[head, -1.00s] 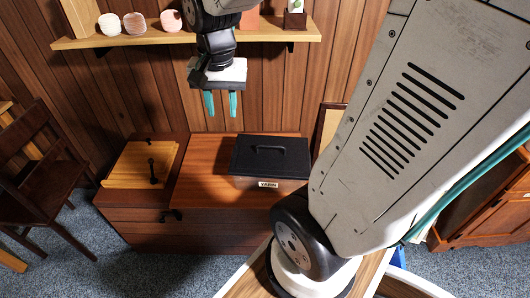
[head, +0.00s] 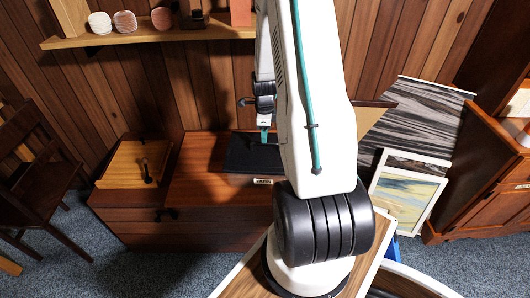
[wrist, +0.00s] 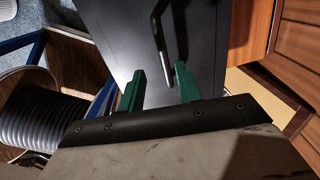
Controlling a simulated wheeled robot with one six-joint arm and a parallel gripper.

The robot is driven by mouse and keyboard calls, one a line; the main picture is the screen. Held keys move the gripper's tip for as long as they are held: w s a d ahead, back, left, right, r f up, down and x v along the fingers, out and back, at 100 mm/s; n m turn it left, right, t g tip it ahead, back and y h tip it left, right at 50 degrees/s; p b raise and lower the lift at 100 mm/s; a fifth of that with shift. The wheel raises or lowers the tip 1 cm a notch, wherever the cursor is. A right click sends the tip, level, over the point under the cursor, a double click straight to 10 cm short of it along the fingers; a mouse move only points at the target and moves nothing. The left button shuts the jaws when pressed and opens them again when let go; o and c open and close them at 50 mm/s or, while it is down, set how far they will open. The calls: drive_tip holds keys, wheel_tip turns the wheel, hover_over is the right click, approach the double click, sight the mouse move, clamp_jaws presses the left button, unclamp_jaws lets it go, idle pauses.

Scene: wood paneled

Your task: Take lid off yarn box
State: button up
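The yarn box (head: 262,181) stands on the wooden chest, with its white label partly visible at the front. Its black lid (head: 241,157) is on it, and my arm hides the right part. In the wrist view the dark lid (wrist: 205,20) fills the middle, with its black bar handle (wrist: 160,35) standing up. My gripper (head: 266,136) is just above the lid in the head view.
The wooden chest (head: 200,185) has a lighter wooden board (head: 130,165) at its left. A shelf (head: 150,36) with yarn balls runs above. A chair (head: 40,180) stands left; framed pictures (head: 408,195) lean at right.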

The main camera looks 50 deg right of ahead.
sight(265, 148)
drive_tip(key=f, duration=0.6)
drive_tip(key=shift+w+d+f, duration=0.1)
drive_tip(key=shift+d+f, duration=0.05)
drive_tip(key=shift+d, duration=0.15)
drive_tip(key=shift+c, duration=0.3)
clamp_jaws()
